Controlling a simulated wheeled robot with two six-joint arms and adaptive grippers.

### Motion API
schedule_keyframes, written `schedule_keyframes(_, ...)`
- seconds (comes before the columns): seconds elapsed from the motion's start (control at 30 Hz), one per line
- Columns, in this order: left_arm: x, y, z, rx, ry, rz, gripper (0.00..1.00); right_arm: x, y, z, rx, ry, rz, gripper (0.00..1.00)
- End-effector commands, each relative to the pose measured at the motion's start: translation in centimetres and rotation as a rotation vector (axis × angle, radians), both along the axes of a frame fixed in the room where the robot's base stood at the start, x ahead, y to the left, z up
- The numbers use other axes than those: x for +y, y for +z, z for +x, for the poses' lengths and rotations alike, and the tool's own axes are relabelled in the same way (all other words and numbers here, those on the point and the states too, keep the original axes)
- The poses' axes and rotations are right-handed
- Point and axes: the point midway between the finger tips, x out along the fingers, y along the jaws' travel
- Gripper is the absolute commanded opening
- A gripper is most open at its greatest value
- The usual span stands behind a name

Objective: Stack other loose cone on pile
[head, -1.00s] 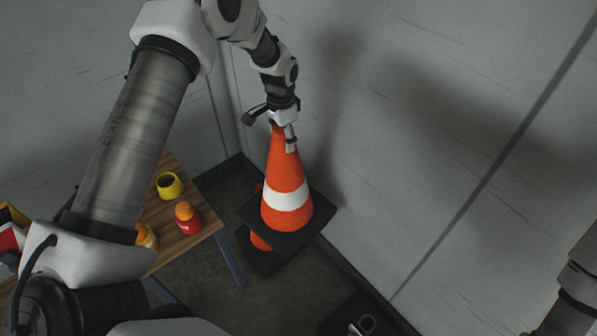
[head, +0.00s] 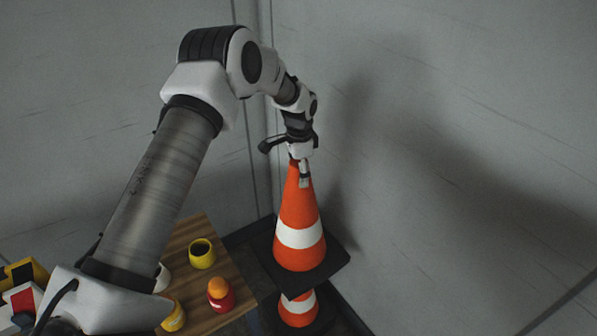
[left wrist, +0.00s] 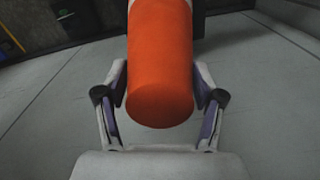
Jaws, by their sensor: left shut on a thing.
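My left gripper (head: 301,172) is shut on the top of an orange cone (head: 296,212) with a white band and a black square base. The cone hangs upright in the corner by the wall. In the left wrist view the cone's orange tip (left wrist: 160,75) sits between the two fingers. Below it in the head view stands another orange and white cone (head: 298,310), partly hidden by the held cone's base. The held cone's base appears above the lower cone; whether they touch I cannot tell. My right gripper does not show.
A wooden table (head: 190,233) stands to the left. On it are a yellow cup (head: 202,254), a red bottle with an orange cap (head: 220,294) and a yellow item (head: 173,316). Grey walls close in behind and to the right.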

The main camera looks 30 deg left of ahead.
Motion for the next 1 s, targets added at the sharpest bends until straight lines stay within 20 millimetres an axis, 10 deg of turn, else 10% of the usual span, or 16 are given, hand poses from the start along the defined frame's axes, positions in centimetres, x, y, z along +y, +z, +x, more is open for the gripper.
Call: schedule_keyframes(1.0,0.0,-9.6,0.1,-0.003,0.000,0.001,0.00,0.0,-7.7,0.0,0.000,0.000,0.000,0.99)
